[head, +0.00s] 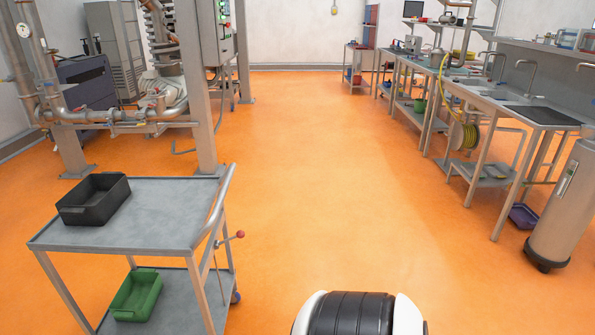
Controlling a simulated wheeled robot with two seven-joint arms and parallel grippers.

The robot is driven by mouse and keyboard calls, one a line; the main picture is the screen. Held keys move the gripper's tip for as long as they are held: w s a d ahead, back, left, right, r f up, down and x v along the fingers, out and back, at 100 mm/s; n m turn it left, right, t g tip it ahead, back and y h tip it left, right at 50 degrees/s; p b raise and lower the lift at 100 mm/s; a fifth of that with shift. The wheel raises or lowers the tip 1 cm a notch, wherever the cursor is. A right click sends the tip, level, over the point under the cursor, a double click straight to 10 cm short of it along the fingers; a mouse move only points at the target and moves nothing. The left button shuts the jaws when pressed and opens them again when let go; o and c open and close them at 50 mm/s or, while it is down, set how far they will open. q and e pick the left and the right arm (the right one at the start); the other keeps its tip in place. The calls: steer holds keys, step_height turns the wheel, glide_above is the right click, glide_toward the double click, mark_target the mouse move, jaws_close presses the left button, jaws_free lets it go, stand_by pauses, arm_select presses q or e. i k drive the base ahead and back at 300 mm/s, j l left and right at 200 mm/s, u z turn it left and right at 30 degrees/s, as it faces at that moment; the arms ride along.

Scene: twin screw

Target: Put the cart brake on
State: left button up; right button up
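A grey metal cart (160,222) with two shelves stands at the lower left. A push handle (222,195) runs up its right side. A lever with a red ball knob (240,234) sticks out to the right below the handle; it looks like the brake lever. One dark caster (235,297) shows under the cart's right side; the other casters are hidden or out of frame. Neither of my grippers is in the head view.
A black bin (93,200) sits on the cart's top shelf and a green bin (136,295) on the lower one. Pipework and a steel frame (195,90) stand behind the cart. Benches (520,112) and a steel cylinder (565,205) line the right. The orange floor between is clear.

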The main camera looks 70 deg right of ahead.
mark_target(240, 233)
steer(key=z, duration=1.9)
